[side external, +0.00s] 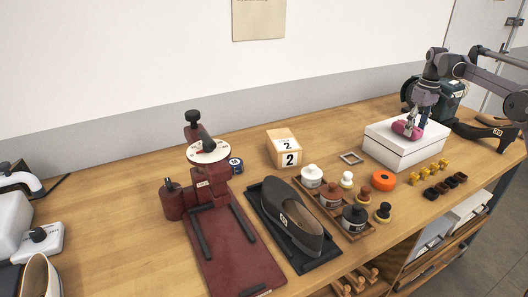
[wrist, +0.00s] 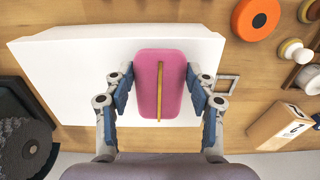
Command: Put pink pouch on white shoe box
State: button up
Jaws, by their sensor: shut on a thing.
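The pink pouch (side external: 407,130) is at the top of the white shoe box (side external: 404,153) in the side external view. In the wrist view the pink pouch (wrist: 147,95), with a yellow zip line along it, lies between my two fingers, over the lid of the white shoe box (wrist: 65,72). My gripper (wrist: 161,90) is shut on the pouch from both sides; it points down over the box in the side external view (side external: 412,122). I cannot tell whether the pouch's underside touches the lid.
A black shoe (side external: 485,131) stands right of the box. A metal square frame (side external: 351,158), an orange tape roll (side external: 383,180) and yellow pieces (side external: 432,171) lie near it. A tray of bottles (side external: 362,231) and a wooden number block (side external: 284,148) stand further left.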

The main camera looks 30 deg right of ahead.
jog(key=shift+f, duration=0.1)
jog(key=o, duration=1.2)
jog(key=shift+o, duration=0.2)
